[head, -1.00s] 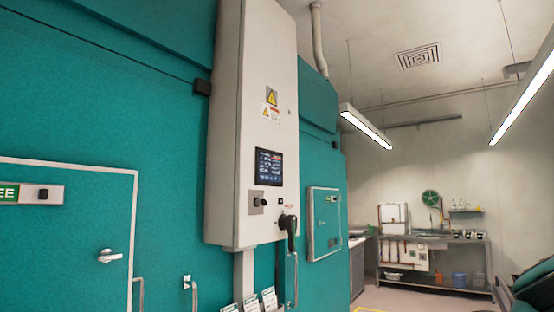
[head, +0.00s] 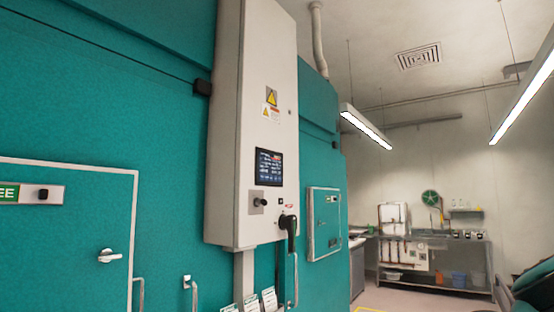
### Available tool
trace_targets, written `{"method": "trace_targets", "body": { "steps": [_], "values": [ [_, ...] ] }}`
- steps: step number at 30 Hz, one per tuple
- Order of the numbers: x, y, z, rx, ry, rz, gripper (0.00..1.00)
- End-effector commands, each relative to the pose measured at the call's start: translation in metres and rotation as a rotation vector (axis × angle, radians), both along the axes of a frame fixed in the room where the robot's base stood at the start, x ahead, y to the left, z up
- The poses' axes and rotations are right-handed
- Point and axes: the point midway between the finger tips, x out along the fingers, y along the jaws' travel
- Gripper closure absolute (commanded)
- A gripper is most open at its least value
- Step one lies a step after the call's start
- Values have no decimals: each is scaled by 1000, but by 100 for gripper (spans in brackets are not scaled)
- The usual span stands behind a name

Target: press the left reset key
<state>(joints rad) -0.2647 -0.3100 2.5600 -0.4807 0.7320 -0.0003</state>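A tall white control cabinet (head: 255,110) is fixed to the teal chamber wall in the middle of the head view. It carries a dark lit screen (head: 269,167) and, below it, a small metal plate with a black knob (head: 260,202). No label reading reset is legible, so I cannot tell which part is the left reset key. My gripper is not in view.
A black handle (head: 289,224) juts from the cabinet's lower right corner. A lever handle (head: 110,256) sits on the left door (head: 70,240). A small hatch (head: 324,223) is right of the cabinet. A metal bench (head: 440,240) stands at the back, with some clear floor before it.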

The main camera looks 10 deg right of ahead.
Motion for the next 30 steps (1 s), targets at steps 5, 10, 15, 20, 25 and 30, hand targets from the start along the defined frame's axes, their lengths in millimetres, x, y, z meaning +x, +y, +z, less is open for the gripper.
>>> {"method": "trace_targets", "body": {
  "steps": [5,10,15,20,25,30],
  "values": [
    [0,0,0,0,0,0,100],
    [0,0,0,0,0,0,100],
    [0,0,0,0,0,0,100],
    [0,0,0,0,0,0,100],
    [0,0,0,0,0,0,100],
    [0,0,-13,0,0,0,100]
  ]
}}
